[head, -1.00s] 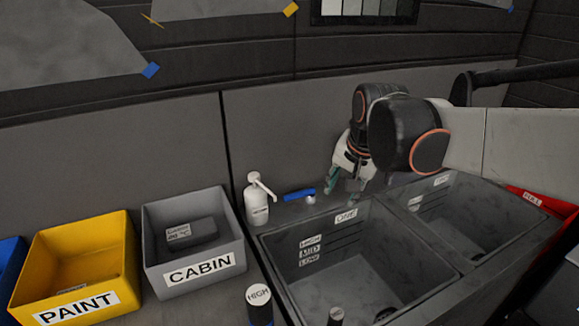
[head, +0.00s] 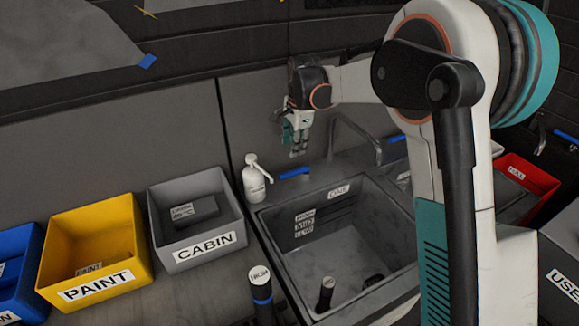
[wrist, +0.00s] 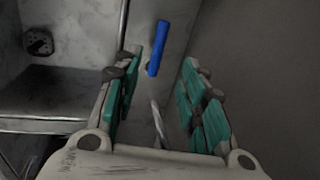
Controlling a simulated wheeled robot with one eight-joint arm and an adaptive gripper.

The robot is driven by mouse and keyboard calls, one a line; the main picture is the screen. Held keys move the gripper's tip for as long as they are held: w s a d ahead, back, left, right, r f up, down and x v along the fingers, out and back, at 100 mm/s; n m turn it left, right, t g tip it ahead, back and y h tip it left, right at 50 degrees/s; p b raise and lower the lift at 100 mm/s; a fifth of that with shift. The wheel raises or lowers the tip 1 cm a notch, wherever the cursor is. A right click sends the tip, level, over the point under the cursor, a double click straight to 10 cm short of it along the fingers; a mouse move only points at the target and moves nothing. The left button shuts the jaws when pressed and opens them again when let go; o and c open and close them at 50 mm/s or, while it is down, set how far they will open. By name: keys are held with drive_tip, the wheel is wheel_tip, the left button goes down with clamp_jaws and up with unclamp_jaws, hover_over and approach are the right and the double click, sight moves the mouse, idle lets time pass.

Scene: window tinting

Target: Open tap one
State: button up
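The blue lever (head: 295,173) of tap one lies by the back rim of the sink labelled ONE (head: 340,192). The lever also shows in the wrist view (wrist: 158,47), upper middle, between and beyond the fingertips. My gripper (head: 298,152), with teal finger pads, hangs fingers down just above the lever in the head view. In the wrist view my gripper (wrist: 162,65) is open, with nothing held between its fingers. I cannot tell the exact height gap to the lever. A thin pale spout-like piece (wrist: 157,118) shows between the fingers, nearer than the lever.
A white pump bottle (head: 256,180) stands left of the lever. A curved grey spout (head: 360,133) and another blue lever (head: 396,138) lie right. My arm hides part of the right side.

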sight(290, 173)
drive_tip(key=w+f+b, duration=0.1)
drive_tip(key=f, duration=0.3)
drive_tip(key=f+b, duration=0.1)
drive_tip(key=f, duration=0.4)
drive_tip(key=w+a+f+b, duration=0.1)
drive_tip(key=f, duration=0.3)
drive_tip(key=shift+w+f, duration=0.3)
drive_tip(key=shift+f, duration=0.1)
drive_tip(key=shift+c, duration=0.3)
clamp_jaws()
